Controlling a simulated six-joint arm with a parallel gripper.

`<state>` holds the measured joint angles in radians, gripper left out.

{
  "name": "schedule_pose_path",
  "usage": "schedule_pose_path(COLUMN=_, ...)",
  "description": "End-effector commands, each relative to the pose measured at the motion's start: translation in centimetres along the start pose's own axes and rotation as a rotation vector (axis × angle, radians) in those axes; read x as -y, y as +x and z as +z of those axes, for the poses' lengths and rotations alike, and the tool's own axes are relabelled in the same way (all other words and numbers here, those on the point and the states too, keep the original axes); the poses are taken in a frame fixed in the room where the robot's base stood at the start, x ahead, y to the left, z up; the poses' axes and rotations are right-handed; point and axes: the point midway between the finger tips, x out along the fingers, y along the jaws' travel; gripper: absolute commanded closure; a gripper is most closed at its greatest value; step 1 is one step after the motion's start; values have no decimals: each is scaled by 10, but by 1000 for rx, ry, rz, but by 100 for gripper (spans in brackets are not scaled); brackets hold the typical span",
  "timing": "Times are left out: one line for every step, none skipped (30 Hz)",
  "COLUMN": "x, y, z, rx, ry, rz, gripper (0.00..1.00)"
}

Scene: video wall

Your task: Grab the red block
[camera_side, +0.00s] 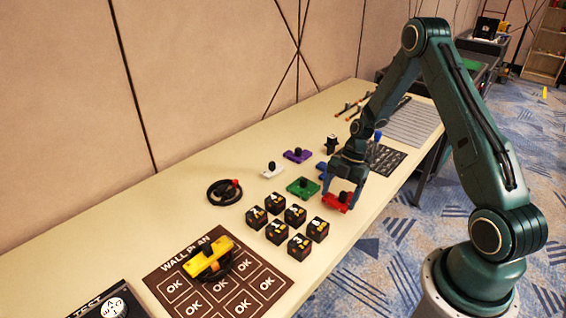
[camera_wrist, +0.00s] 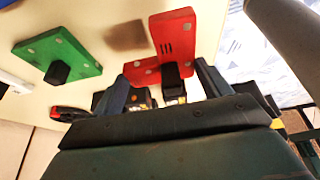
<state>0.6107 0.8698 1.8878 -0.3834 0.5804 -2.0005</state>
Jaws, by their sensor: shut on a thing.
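The red block (camera_side: 338,202) is a flat red piece with a dark knob on top, near the front edge of the table in the side view. In the wrist view the red block (camera_wrist: 174,40) shows as an L-like shape with grey dots and its dark knob (camera_wrist: 172,75). My gripper (camera_side: 346,186) is right over it, pointing down, with its fingers around the knob. In the wrist view my gripper (camera_wrist: 165,82) has one finger on each side of the knob and is shut on it. Whether the block is lifted is hard to tell.
A green block (camera_side: 303,187) lies just left of the red one, with purple (camera_side: 297,155), white (camera_side: 271,170) and blue (camera_side: 322,168) pieces behind. Several black numbered cubes (camera_side: 296,215) stand in front. A black ring (camera_side: 225,192) and a yellow piece (camera_side: 208,258) on the wall plan mat (camera_side: 165,291) are further left.

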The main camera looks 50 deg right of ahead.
Motion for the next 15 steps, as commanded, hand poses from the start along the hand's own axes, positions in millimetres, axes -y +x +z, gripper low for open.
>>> schedule_pose_path(x=-1, y=-9, z=-3, rx=3, ry=-2, rz=4, gripper=54)
schedule_pose_path(x=-1, y=-14, z=-5, rx=3, ry=-2, rz=4, gripper=54)
schedule_pose_path(x=0, y=-20, z=-8, rx=3, ry=-2, rz=3, gripper=54)
schedule_pose_path(x=0, y=-26, z=-10, rx=3, ry=-2, rz=4, gripper=54)
schedule_pose_path(x=-1, y=-31, z=-12, rx=3, ry=-1, rz=4, gripper=54)
schedule_pose_path(x=-1, y=-38, z=-15, rx=2, ry=-2, rz=4, gripper=54)
schedule_pose_path(x=-1, y=-44, z=-18, rx=2, ry=-2, rz=4, gripper=54)
schedule_pose_path(x=0, y=-50, z=-20, rx=2, ry=-3, rz=3, gripper=54)
schedule_pose_path(x=-1, y=-58, z=-23, rx=3, ry=-2, rz=5, gripper=54)
schedule_pose_path(x=0, y=-64, z=-25, rx=2, ry=-1, rz=3, gripper=54)
schedule_pose_path(x=-1, y=-70, z=-28, rx=3, ry=-2, rz=4, gripper=54)
schedule_pose_path(x=0, y=-77, z=-31, rx=2, ry=-3, rz=3, gripper=54)
schedule_pose_path(x=-1, y=-83, z=-34, rx=2, ry=-3, rz=5, gripper=54)
schedule_pose_path(x=-1, y=-89, z=-36, rx=2, ry=-2, rz=4, gripper=54)
schedule_pose_path(x=-1, y=-97, z=-39, rx=3, ry=-2, rz=4, gripper=54)
